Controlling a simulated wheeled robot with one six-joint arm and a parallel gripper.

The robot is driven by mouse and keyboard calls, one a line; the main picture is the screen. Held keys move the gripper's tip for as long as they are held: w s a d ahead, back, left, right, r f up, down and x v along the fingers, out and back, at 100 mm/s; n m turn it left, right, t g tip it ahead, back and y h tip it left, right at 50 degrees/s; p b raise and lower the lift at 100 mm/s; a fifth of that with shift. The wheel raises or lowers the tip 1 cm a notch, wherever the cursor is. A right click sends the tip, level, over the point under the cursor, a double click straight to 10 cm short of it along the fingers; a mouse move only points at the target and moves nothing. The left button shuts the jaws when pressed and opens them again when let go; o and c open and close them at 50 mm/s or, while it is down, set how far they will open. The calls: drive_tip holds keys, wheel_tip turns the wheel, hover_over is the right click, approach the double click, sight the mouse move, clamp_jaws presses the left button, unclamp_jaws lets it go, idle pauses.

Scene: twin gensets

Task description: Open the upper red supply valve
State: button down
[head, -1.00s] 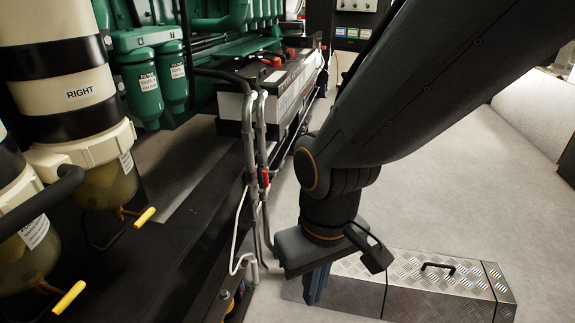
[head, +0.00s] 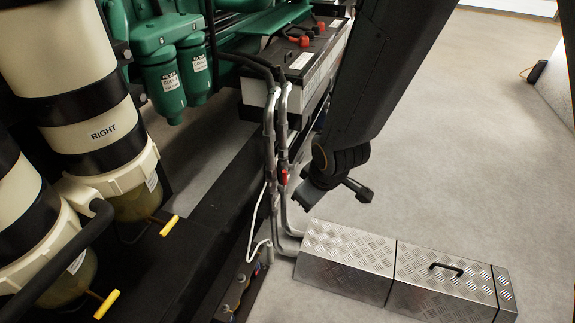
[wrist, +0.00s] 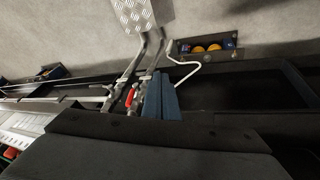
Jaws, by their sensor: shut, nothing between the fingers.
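The red valve handle (head: 284,177) sits on the grey vertical pipes (head: 270,130) in the head view. In the wrist view the red handle (wrist: 130,97) lies just left of my fingers, close to them in the picture. My gripper (head: 308,198) is beside the pipes, just right of the red handle in the head view. In the wrist view its blue fingers (wrist: 162,80) are together and hold nothing. I cannot tell whether they touch the valve or pipes.
A metal checker-plate box (head: 395,268) stands on the floor right of the pipes. A battery (head: 300,60) is behind them. Two filter bowls with yellow-handled taps (head: 168,226) are at left. A white bent tube (head: 257,215) hangs beside the pipes.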

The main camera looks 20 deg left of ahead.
sight(286, 177)
drive_tip(key=w+a+f+n+t+y+p, duration=0.1)
drive_tip(key=w+a+f+n+p, duration=0.1)
drive_tip(key=w+a+f+p, duration=0.1)
drive_tip(key=w+a+f+n+y+p, duration=0.2)
drive_tip(key=w+a+p, duration=0.4)
drive_tip(key=w, duration=0.3)
drive_tip(key=shift+f+n+t+p, duration=0.45)
drive_tip(key=shift+f+p, duration=0.2)
drive_tip(key=shift+f, duration=0.65)
drive_tip(key=shift+w+a, duration=0.1)
drive_tip(key=shift+w+r+b, duration=0.15)
drive_tip(key=shift+w+b, duration=0.15)
drive_tip(key=shift+w, duration=0.45)
drive_tip(key=shift+w+r, duration=0.15)
